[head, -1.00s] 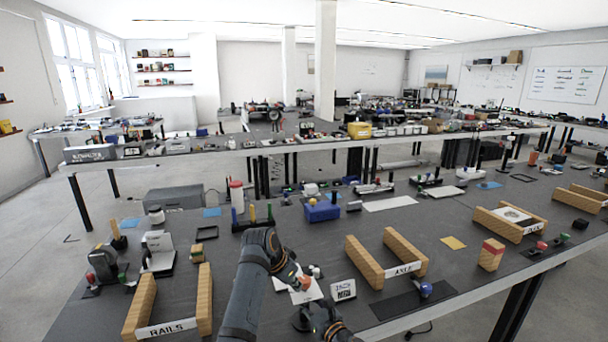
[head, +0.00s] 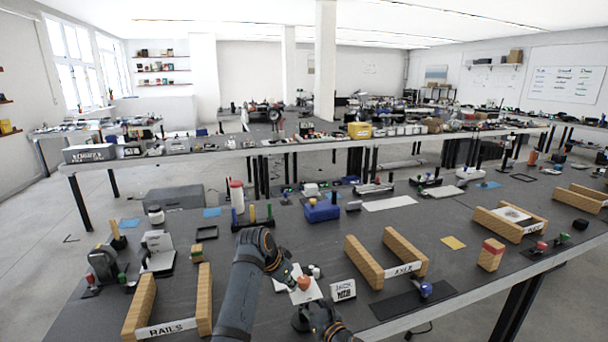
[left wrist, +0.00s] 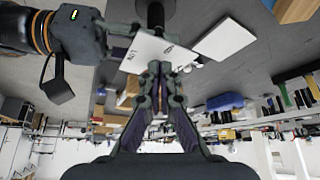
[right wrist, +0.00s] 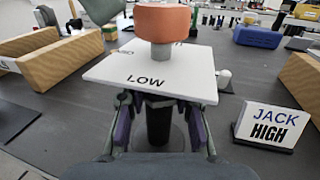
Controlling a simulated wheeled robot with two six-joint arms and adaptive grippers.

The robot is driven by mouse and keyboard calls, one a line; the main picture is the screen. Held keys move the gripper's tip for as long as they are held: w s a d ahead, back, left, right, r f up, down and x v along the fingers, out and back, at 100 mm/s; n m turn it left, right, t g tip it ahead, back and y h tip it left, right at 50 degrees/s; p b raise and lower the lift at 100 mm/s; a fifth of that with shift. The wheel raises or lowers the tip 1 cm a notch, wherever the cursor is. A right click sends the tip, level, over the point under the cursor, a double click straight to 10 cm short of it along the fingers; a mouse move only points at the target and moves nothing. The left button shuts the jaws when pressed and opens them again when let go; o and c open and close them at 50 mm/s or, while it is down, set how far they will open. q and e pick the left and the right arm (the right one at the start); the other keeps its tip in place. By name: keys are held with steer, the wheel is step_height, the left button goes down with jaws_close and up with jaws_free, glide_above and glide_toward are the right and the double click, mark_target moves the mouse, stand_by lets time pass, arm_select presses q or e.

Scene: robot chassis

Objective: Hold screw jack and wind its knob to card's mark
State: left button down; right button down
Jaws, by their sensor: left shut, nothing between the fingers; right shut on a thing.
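The screw jack has a dark column (right wrist: 158,125), a white plate (right wrist: 150,72) marked LOW on the near side, and an orange knob (right wrist: 162,22) on top. It stands upright on the bench; the knob also shows in the head view (head: 304,283). My right gripper (right wrist: 158,103) is shut on the column below the plate. My left gripper (head: 288,277) is shut and empty beside the knob. In the left wrist view its closed fingers (left wrist: 166,70) partly cover the plate (left wrist: 150,52). The card (right wrist: 268,125) reads JACK HIGH and stands right of the jack.
Wooden rails (head: 141,306) stand at the front left and a pair of axle blocks (head: 366,262) to the right. A blue box (head: 322,211) and a peg rack (head: 252,220) lie behind. The dark bench top between them is mostly clear.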

arm_select(q)
step_height(320, 180, up, 6)
stand_by(0.5)
steer(key=shift+s, duration=0.1)
steer(key=shift+s+d+f, duration=0.1)
steer(key=shift+f, duration=0.9)
steer(key=shift+s+d+f, duration=0.1)
steer(key=shift+d+f, duration=0.05)
steer(key=shift+f, duration=0.85)
steer(key=shift+s+d+f, duration=0.1)
steer(key=shift+f, duration=0.9)
steer(key=shift+w+d, duration=0.2)
steer(key=shift+w, duration=0.1)
steer(key=shift+w+a, duration=0.2)
steer(key=shift+w, duration=0.05)
steer(key=shift+a, duration=0.1)
